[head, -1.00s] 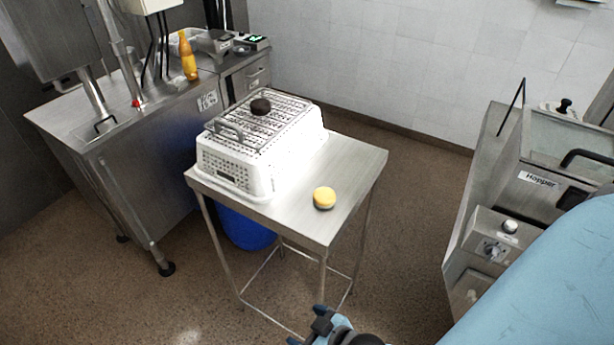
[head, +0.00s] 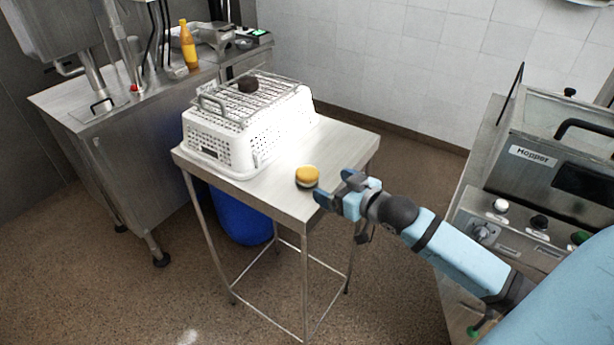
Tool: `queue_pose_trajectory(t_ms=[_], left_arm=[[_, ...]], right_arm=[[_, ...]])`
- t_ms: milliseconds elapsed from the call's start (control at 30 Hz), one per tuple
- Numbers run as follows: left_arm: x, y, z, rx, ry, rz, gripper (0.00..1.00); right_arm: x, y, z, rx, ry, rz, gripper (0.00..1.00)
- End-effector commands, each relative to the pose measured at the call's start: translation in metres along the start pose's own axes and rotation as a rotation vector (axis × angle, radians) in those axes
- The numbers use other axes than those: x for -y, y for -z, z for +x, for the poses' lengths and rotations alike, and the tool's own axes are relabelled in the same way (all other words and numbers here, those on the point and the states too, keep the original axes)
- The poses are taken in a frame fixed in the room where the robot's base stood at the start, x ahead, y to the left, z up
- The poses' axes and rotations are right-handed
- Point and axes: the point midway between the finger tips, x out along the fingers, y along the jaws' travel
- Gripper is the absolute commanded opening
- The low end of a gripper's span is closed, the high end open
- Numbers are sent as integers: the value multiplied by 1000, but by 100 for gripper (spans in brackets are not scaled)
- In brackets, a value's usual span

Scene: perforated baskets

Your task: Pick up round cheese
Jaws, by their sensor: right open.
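The round cheese (head: 307,175) is a small yellow-orange disc with a dark lower side. It sits on the bare right part of the steel table (head: 268,187), near the front edge. My right gripper (head: 334,189) is open and empty. It reaches in from the right, with its fingertips just to the right of the cheese. A small gap seems to lie between them, but I cannot tell whether they touch. My left gripper does not show.
A white perforated basket (head: 217,150) stands on the table's left part. A wire rack with a dark round item (head: 248,84) lies on top of it. A machine marked Hopper (head: 530,154) stands at right. A yellow bottle (head: 188,45) stands on the back left counter.

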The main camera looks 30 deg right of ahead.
Motion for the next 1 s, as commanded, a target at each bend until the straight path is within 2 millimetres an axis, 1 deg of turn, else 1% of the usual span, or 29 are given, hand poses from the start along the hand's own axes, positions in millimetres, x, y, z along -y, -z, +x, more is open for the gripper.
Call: queue_pose_trajectory(t_ms=[33,100,200,367,467,600,700,800,1000], left_arm=[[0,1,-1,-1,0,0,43],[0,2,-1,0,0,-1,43],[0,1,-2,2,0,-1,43],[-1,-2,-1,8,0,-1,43],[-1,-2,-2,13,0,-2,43],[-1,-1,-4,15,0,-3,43],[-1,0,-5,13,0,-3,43],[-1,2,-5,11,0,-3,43],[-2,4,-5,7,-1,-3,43]], right_arm=[[0,2,10,-3,0,0,89],[0,2,21,-2,-1,0,89],[0,1,32,-1,0,0,89],[0,0,41,0,-1,-1,89],[-2,0,53,1,0,-1,89],[-5,-2,75,-1,0,-1,89],[-5,-2,86,0,-1,-1,89],[-5,-3,90,1,0,-1,89],[-5,-4,90,1,0,-2,89]])
